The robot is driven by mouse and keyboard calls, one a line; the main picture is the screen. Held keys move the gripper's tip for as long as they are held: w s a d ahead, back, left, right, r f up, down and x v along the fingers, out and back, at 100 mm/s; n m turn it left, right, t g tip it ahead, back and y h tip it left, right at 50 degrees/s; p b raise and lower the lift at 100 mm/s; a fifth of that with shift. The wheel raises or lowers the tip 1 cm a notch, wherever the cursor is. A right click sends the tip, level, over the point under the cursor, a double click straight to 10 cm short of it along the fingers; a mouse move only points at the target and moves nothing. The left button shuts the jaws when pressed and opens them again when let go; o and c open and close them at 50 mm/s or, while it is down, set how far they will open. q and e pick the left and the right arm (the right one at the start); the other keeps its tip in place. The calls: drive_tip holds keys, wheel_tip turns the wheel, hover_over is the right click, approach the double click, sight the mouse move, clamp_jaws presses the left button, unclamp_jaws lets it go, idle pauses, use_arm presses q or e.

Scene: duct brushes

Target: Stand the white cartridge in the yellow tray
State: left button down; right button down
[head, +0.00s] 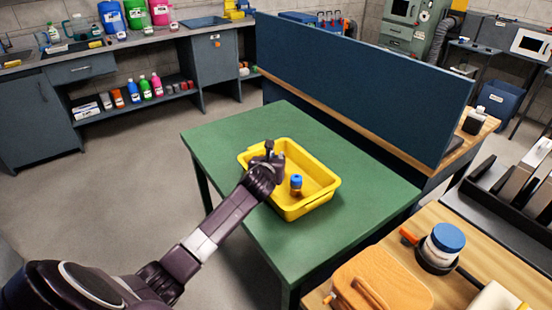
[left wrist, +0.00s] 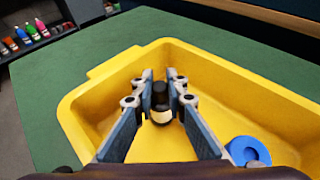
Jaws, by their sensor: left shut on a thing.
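The yellow tray (head: 322,200) sits on the green table, and its wall fills much of the left wrist view (left wrist: 95,95). My left gripper (head: 270,158) is over the tray's left part. In the left wrist view my left gripper (left wrist: 160,80) is shut on a small upright thing with a black top and a pale band (left wrist: 161,116). It may be the white cartridge, but little white shows. I cannot tell whether its base touches the tray floor. A blue-capped brown bottle (head: 296,185) stands inside the tray; its blue cap shows in the left wrist view (left wrist: 248,151). My right gripper is out of view.
The green table (head: 225,130) has free room around the tray. A dark blue partition (head: 360,85) stands behind it. A wooden bench at the lower right holds an orange case (head: 385,280) and a blue-lidded jar (head: 446,243). A dark rack (head: 510,200) stands at the right.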

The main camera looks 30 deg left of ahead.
use_arm(q)
drive_tip(key=shift+f, duration=0.15)
drive_tip(key=c, duration=1.9)
unclamp_jaws()
drive_tip(key=shift+c, duration=0.2)
drive_tip(key=v, duration=1.2)
drive_tip(key=shift+p, duration=0.35)
